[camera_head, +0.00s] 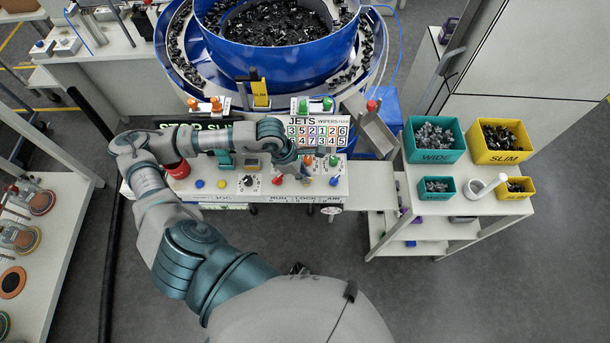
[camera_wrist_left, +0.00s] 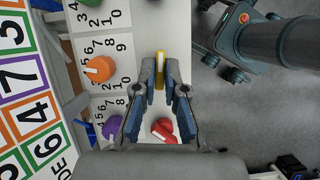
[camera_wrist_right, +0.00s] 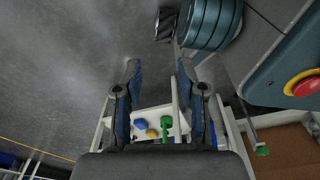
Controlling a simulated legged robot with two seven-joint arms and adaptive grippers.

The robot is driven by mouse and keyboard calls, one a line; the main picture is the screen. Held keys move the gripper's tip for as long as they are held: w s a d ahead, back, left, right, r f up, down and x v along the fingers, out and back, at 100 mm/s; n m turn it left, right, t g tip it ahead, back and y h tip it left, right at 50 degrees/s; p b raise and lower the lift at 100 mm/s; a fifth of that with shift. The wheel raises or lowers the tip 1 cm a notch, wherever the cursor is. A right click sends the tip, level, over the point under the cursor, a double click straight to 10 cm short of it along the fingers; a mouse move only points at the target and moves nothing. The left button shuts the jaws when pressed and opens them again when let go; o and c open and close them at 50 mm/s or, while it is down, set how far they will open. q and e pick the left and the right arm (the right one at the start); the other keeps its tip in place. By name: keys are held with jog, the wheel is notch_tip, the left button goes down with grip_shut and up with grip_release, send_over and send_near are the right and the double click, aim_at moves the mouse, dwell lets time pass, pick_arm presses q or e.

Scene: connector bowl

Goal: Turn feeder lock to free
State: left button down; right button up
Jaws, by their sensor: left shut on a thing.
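The blue-and-white feeder (camera_head: 262,50) has a control panel (camera_head: 218,197) along its front, with a LOCK label at its lower edge. My left gripper (camera_head: 303,176) reaches down over the panel, above that label. In the left wrist view its fingers (camera_wrist_left: 160,86) are shut on a narrow yellow handle (camera_wrist_left: 160,62). The fingers partly hide the handle, and its pointing cannot be read. A red knob (camera_wrist_left: 162,130) sits behind it, between the finger bases. My right gripper (camera_wrist_right: 160,85) is open and empty, over the floor; it is not in the head view.
Orange (camera_wrist_left: 99,69) and purple (camera_wrist_left: 112,128) dials stand close to the left fingers. A blue knob (camera_head: 334,181) is right of the gripper in the head view. A shelf with teal bins (camera_head: 436,157) and yellow bins (camera_head: 505,157) stands at right. The floor in front is clear.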

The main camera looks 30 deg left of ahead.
pick_arm(q)
jog(key=n+b, duration=0.1)
jog(key=n+t+y+b, duration=0.1)
jog(key=n+b, duration=0.1)
jog(key=shift+f+n, duration=0.2)
jog(key=shift+n, duration=0.1)
jog(key=n+b, duration=0.1)
jog(key=n, duration=0.1)
jog(key=n+t+y+b, duration=0.1)
jog(key=n, duration=0.1)
jog(key=shift+s+d+r, duration=0.15)
jog(key=shift+r, duration=0.05)
jog(key=shift+r+n+y+b, duration=0.1)
jog(key=shift+n+y+b, duration=0.25)
jog(key=shift+n, duration=0.85)
pick_arm(e)
jog(key=w+a+r, duration=0.1)
jog(key=w+r, duration=0.8)
jog(key=r, duration=0.3)
jog(key=shift+w+a+r+t, duration=0.2)
jog(key=shift+w+a+t, duration=0.1)
pick_arm(q)
jog(key=shift+y, duration=0.25)
jog(key=c, duration=1.2)
grip_release()
jog(key=shift+c, duration=0.2)
pick_arm(e)
jog(key=shift+a, duration=0.1)
